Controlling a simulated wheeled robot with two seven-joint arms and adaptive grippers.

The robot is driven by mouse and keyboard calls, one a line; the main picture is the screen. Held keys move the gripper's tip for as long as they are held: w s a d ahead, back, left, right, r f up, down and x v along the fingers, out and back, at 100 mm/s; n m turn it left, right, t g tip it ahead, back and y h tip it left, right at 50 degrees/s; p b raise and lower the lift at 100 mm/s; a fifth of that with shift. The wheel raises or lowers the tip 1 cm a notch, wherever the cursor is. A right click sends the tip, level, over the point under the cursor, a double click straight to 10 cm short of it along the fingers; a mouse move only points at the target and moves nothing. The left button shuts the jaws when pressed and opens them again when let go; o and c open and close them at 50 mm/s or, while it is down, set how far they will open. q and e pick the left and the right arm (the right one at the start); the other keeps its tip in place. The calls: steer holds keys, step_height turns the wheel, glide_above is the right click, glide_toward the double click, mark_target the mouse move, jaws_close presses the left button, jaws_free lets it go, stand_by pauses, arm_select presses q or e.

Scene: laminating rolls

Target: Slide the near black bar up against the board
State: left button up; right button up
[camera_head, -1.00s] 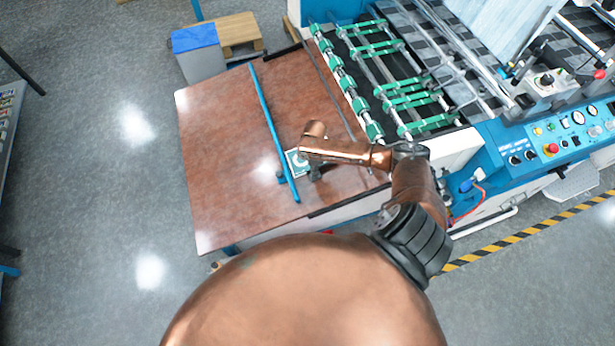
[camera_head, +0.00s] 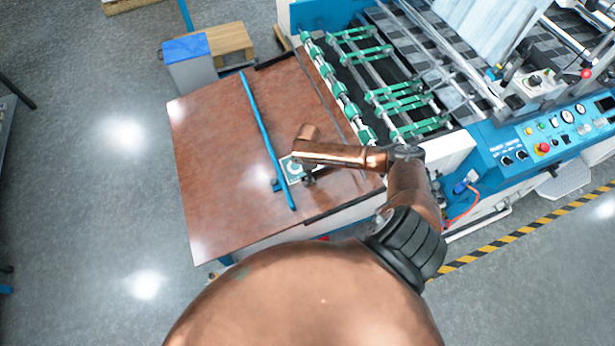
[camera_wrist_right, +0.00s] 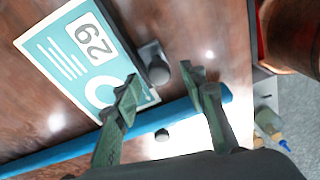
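A second small dark piece (camera_wrist_right: 161,135) shows across the blue bar. In the head view my right forearm partly hides this area. My left gripper is out of view.
A long blue bar (camera_head: 262,125) crosses the table (camera_head: 205,150) beside the board. A dark strip (camera_head: 343,207) runs along the table's near edge. The machine's green rollers (camera_head: 340,85) stand to the right. The table's left side is clear.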

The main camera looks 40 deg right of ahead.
step_height(320, 180, up, 11)
steer(key=shift+f, duration=0.2)
steer(key=shift+f, duration=0.1)
stand_by(0.5)
